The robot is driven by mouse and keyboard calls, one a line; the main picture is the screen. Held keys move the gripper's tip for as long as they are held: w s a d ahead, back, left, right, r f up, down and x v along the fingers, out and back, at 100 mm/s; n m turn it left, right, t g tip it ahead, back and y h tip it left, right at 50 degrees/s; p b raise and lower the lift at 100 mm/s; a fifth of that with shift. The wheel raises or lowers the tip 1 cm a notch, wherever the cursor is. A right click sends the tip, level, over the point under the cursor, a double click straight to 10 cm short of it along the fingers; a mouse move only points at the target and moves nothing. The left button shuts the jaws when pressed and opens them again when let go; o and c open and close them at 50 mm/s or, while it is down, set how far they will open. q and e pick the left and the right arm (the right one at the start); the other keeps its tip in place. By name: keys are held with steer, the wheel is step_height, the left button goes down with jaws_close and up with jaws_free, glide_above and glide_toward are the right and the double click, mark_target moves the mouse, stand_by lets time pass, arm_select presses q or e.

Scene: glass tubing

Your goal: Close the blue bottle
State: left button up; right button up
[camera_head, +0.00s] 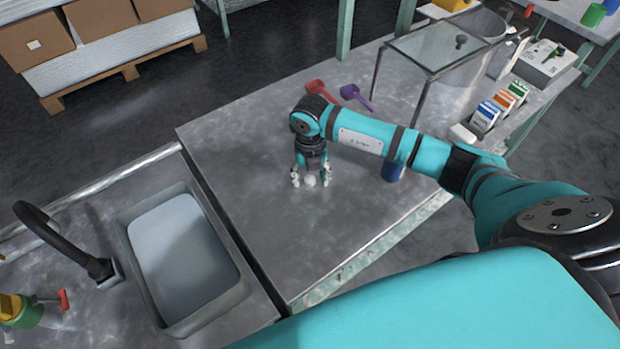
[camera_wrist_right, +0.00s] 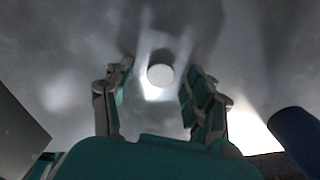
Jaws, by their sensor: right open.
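The blue bottle (camera_head: 393,171) stands on the metal table near its front right edge, partly hidden behind my right arm in the head view. It also shows at the right edge of the right wrist view (camera_wrist_right: 294,138), outside the fingers. A small round white cap (camera_head: 310,181) lies on the table. My right gripper (camera_head: 311,182) points down over the cap, open, with a finger on either side of it. In the right wrist view the cap (camera_wrist_right: 160,75) sits between the fingertips (camera_wrist_right: 160,88), with a gap on both sides. My left gripper is not in view.
A red scoop (camera_head: 320,88) and a purple scoop (camera_head: 354,95) lie at the table's back edge. A glass-topped stand (camera_head: 447,45) is at the right rear. A sink (camera_head: 185,255) with a black faucet is at left. The table's left part is clear.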

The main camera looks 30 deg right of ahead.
mark_target(310, 179)
steer(key=c, duration=0.8)
steer(key=shift+o, duration=0.2)
steer(key=shift+r, duration=0.1)
step_height(310, 179, up, 10)
